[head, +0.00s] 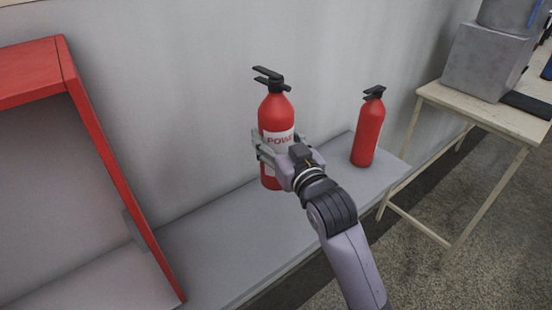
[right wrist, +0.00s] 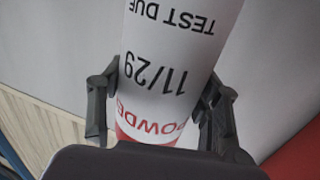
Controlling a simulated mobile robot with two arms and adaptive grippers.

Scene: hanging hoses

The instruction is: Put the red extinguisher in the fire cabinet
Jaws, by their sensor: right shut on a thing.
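A red extinguisher (head: 273,108) with a black handle and a white label stands upright in my right gripper (head: 276,150). The gripper's fingers are closed around its middle from both sides. In the right wrist view, its white label (right wrist: 165,50) reads upside down between the two fingers. I cannot tell whether its base touches the grey ledge (head: 230,240). A second red extinguisher (head: 368,133) stands upright on the ledge to the right, apart from the gripper. The red-framed cabinet (head: 110,160) is at the left, with an open front and grey inside. My left gripper is out of view.
A pale table (head: 480,115) with a grey box (head: 484,62) on it stands at the right. A grey wall (head: 180,90) rises behind the ledge. The ledge between the cabinet and the held extinguisher is clear.

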